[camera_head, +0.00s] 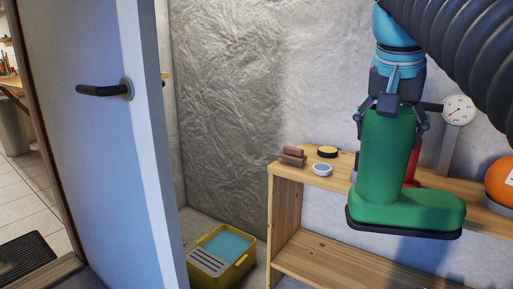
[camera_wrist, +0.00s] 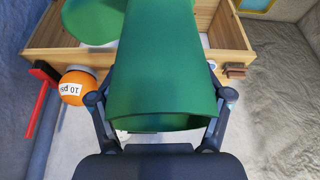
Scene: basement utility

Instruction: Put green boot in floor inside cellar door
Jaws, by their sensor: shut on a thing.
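The green boot (camera_head: 387,165) hangs upright from my gripper (camera_head: 388,118), with its dark sole down and its toe to the right. My gripper is shut on the top of the boot's shaft, and the boot is in front of the wooden shelf. In the wrist view the boot (camera_wrist: 168,65) fills the middle, between the two fingers of my gripper (camera_wrist: 158,112). The cellar door (camera_head: 105,120) stands open at the left, pale with a dark handle. A strip of floor (camera_head: 203,222) shows beside the door's edge.
A wooden shelf (camera_head: 285,195) holds brick-like pieces (camera_head: 292,157), small round tins (camera_head: 327,151) and an orange ball (camera_head: 501,182). A dark mat (camera_head: 25,256) lies beyond the doorway at left.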

